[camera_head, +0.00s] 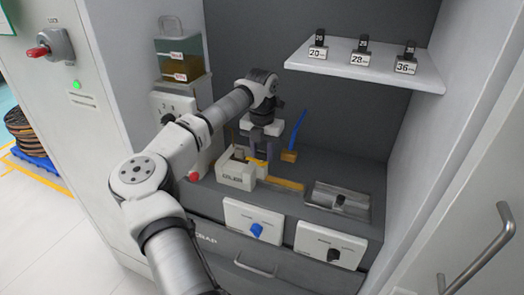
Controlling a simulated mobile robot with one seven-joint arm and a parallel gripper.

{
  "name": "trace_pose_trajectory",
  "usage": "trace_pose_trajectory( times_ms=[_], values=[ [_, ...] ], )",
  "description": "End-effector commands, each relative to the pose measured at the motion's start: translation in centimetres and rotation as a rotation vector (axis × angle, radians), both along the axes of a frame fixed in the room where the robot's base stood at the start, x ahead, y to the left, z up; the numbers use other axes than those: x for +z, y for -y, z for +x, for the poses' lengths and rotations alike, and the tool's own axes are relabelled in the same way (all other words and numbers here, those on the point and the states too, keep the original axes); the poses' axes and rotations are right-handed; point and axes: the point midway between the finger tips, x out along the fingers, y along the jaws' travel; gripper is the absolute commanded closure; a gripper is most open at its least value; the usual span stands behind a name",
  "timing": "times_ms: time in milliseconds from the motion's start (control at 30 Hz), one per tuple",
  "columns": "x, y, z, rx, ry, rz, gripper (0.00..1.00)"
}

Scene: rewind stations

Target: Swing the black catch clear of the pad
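My gripper (263,150) points down over the bench, with its dark fingers just behind and to the right of a small cream box (236,174). I cannot tell whether the fingers are open or shut, or whether they touch anything. Yellow parts show near the fingertips, and an orange-yellow strip (285,184) lies to the right of the box. I cannot pick out the black catch or the pad with certainty. A small black piece (341,198) stands on a recessed metal plate (322,193) to the right, apart from my gripper. The fingers partly hide the area behind the box.
A blue-handled tool with an orange base (289,156) stands behind right of my gripper. A red button (193,176) is at left. White front panels carry a blue knob (256,229) and a black knob (333,254). A white shelf (420,78) overhangs at right.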

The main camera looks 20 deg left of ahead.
Motion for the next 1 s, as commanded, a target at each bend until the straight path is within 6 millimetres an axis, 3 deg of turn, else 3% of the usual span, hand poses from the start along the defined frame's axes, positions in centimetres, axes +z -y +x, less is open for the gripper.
trace_pose_trajectory(
  times_ms=[67, 467, 1000],
  values=[
    [0.03, 0.02, 0.0, 0.0, 0.0, 0.0, 0.9],
    [0.03, 0.02, 0.02, -0.077, 0.0, -0.001, 0.9],
    [0.1, 0.0, 0.04, -0.537, 0.001, 0.0, 0.9]
  ],
)
